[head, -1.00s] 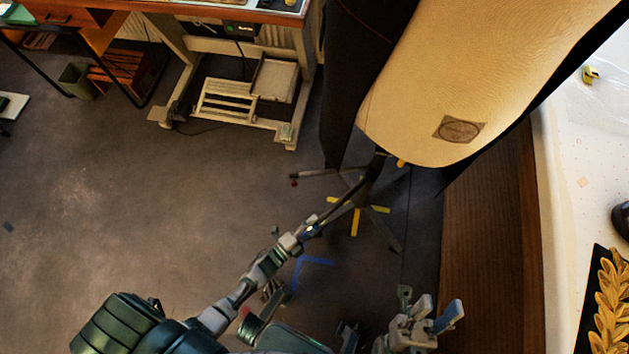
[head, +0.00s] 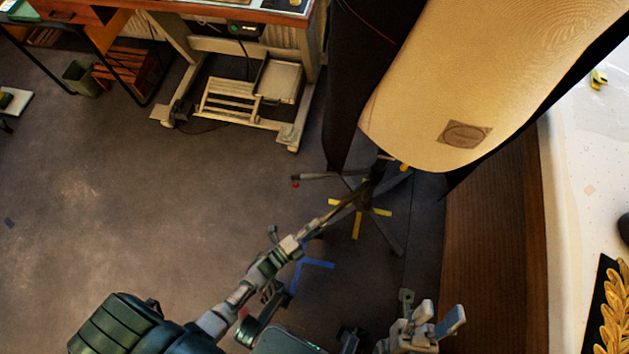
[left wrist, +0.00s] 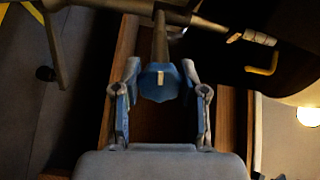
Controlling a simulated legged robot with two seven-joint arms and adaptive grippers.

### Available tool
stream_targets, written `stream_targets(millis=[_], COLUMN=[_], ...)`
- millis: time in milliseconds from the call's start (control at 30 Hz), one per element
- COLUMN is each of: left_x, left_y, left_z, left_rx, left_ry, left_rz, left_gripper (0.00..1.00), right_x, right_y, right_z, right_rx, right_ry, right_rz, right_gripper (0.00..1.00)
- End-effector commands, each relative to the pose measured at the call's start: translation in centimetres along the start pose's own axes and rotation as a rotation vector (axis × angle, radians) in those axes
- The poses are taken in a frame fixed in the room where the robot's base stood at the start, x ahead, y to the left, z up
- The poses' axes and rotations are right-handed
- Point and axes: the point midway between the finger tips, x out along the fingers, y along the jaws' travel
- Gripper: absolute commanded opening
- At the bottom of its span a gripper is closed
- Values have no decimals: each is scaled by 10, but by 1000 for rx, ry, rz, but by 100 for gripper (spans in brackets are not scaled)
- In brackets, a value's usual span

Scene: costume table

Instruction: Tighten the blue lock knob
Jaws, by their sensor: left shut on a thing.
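The blue lock knob (left wrist: 158,82) sits in the middle of the left wrist view, on the end of a grey shaft. My left gripper (left wrist: 160,92) has one blue-padded finger on each side of it and is shut on it. In the head view my left gripper (head: 318,224) reaches toward the stand (head: 374,178) under the cream dress form (head: 480,85); the knob cannot be made out there. My right gripper (head: 432,320) is low in the head view, its fingers apart and empty, away from the stand.
A wooden panel (head: 492,245) and a white table (head: 572,205) stand to the right, with a gold leaf ornament (head: 612,310) on a dark piece. Dark cloth (head: 352,90) hangs left of the form. A workbench frame (head: 240,105) is behind.

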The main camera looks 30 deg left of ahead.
Motion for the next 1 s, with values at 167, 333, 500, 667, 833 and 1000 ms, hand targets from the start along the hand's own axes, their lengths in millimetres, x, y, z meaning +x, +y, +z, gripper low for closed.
stream_targets(millis=[167,333,500,667,833,1000], left_x=[-4,-2,-7,-32,-72,-103], left_y=[7,4,3,3,4,4], left_z=[-1,-1,0,-1,0,-1], left_rx=[-3,-2,-2,-2,-1,-3], left_ry=[-2,-1,-1,-1,-1,-1], left_rz=[15,8,7,9,10,11], left_gripper=[68,68,68,68,68,68], right_x=[-2,-2,-2,-2,-1,-1], right_y=[0,0,0,0,0,0], right_z=[1,1,-2,-2,-2,-1], right_rx=[0,0,0,0,0,0], right_ry=[-5,-5,-6,-4,-3,-3], right_rz=[1,2,0,0,1,1], right_gripper=[40,40,40,40,40,40])
